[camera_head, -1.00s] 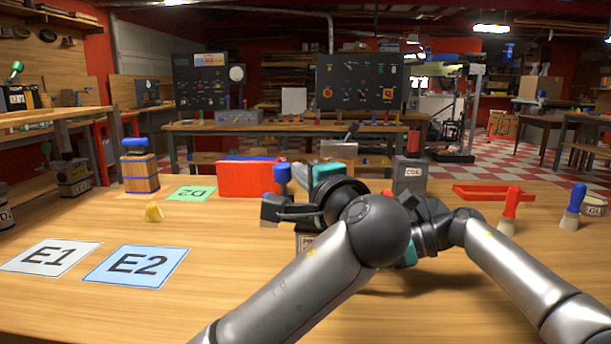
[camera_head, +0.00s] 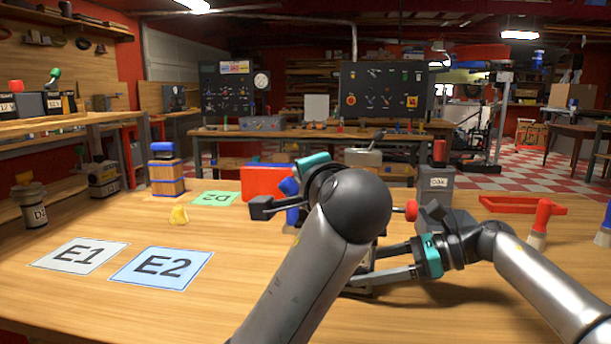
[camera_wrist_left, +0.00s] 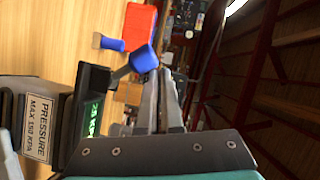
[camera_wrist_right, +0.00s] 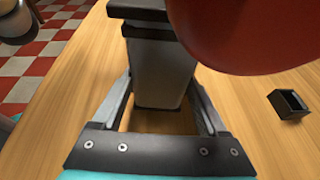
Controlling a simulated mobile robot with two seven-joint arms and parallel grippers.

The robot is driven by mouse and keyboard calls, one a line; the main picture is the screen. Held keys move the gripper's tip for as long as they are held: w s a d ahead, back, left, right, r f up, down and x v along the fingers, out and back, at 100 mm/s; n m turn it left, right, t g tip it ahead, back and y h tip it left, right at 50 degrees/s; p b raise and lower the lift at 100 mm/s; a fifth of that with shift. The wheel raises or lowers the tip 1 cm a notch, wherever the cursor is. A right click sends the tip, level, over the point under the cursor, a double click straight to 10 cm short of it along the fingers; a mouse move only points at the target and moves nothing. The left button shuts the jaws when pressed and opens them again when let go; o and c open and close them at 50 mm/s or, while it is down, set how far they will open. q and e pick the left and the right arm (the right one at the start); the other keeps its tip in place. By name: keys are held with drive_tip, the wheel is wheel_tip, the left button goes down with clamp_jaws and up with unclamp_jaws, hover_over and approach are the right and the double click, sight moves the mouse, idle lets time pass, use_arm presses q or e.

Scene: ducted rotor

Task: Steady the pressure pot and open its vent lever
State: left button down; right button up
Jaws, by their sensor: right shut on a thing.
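The pressure pot is mostly hidden behind my left arm in the head view. In the left wrist view its dark body carries a label (camera_wrist_left: 40,127) reading PRESSURE MAX 150 KPA and a green readout (camera_wrist_left: 91,120). A lever with a blue knob (camera_wrist_left: 144,59) lies by the tips of my left gripper (camera_wrist_left: 165,75). Its fingers look shut, close together and empty; contact is unclear. In the head view this gripper (camera_head: 263,207) points left. My right gripper (camera_head: 360,282) comes in from the right, shut on a grey body (camera_wrist_right: 160,75), apparently the pot. A red knob (camera_head: 411,210) stands above it.
A red box (camera_head: 265,182), a wooden barrel (camera_head: 166,178) and a yellow piece (camera_head: 179,215) stand left on the table. Cards E1 (camera_head: 80,256) and E2 (camera_head: 162,267) lie front left.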

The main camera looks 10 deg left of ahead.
use_arm(q)
drive_tip(key=shift+a, duration=0.15)
use_arm(e)
drive_tip(key=shift+d, duration=0.1)
idle(0.3)
use_arm(q)
drive_tip(key=s+d+r, duration=0.5)
drive_tip(key=s+r, duration=0.1)
drive_tip(key=s, duration=0.2)
drive_tip(key=shift+s+d, duration=0.15)
drive_tip(key=shift+d, duration=0.25)
use_arm(e)
drive_tip(key=o, duration=1.2)
drive_tip(key=shift+c, duration=0.2)
